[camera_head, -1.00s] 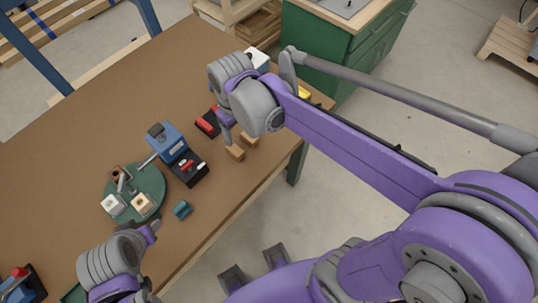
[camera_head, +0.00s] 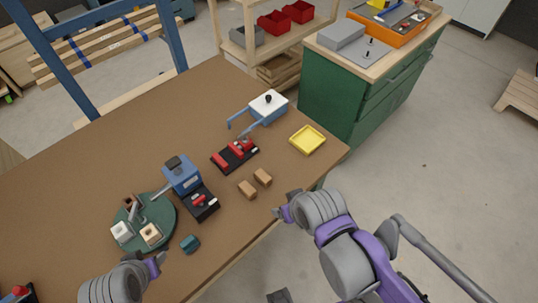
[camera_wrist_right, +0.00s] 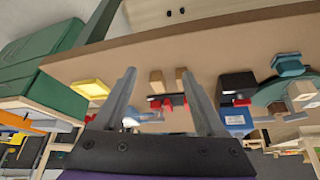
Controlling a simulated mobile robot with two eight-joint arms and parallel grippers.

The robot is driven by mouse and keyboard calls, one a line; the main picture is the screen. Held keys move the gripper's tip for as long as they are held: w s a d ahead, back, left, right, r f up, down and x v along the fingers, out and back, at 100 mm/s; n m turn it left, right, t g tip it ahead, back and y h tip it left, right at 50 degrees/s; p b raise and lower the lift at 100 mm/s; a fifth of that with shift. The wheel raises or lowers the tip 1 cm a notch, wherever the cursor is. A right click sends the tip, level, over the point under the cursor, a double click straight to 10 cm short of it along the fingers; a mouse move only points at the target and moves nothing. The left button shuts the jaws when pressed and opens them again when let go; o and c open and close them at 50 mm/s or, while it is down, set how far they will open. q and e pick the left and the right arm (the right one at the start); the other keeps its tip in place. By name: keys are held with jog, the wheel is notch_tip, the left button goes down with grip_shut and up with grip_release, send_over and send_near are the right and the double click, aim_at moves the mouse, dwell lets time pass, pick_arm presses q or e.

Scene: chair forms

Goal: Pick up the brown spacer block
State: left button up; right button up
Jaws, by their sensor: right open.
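Two small brown blocks lie side by side near the table's front edge, a left one (camera_head: 247,190) and a right one (camera_head: 263,177). In the right wrist view the same two blocks (camera_wrist_right: 156,82) (camera_wrist_right: 181,80) show ahead between my fingers, not touched. My right gripper (camera_head: 281,213) is open and empty, just in front of the blocks near the table edge; its spread fingers (camera_wrist_right: 159,76) fill the middle of the wrist view. My left gripper (camera_head: 157,265) is at the lower left; its finger gap is unclear. A darker brown block (camera_head: 130,203) sits on the green turntable.
The green turntable (camera_head: 167,216) also bears a white block (camera_head: 121,231) and a cream block (camera_head: 150,234). A blue device (camera_head: 182,174), a red-and-black fixture (camera_head: 234,155), a yellow tray (camera_head: 307,140) and a teal piece (camera_head: 190,243) stand around the blocks.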

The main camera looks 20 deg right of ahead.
jog(key=w+a+r+n+g, duration=0.2)
jog(key=w, duration=0.4)
jog(key=n+g, duration=0.2)
jog(key=g, duration=0.1)
send_over(247, 187)
jog(key=f, duration=0.6)
jog(key=shift+s+d+f, duration=0.2)
jog(key=shift+s+f, duration=0.05)
jog(key=shift+s, duration=0.1)
jog(key=f, duration=0.5)
jog(key=shift+w+a+f, duration=0.1)
jog(key=shift+w+a, duration=0.05)
jog(key=shift+w, duration=0.1)
grip_shut()
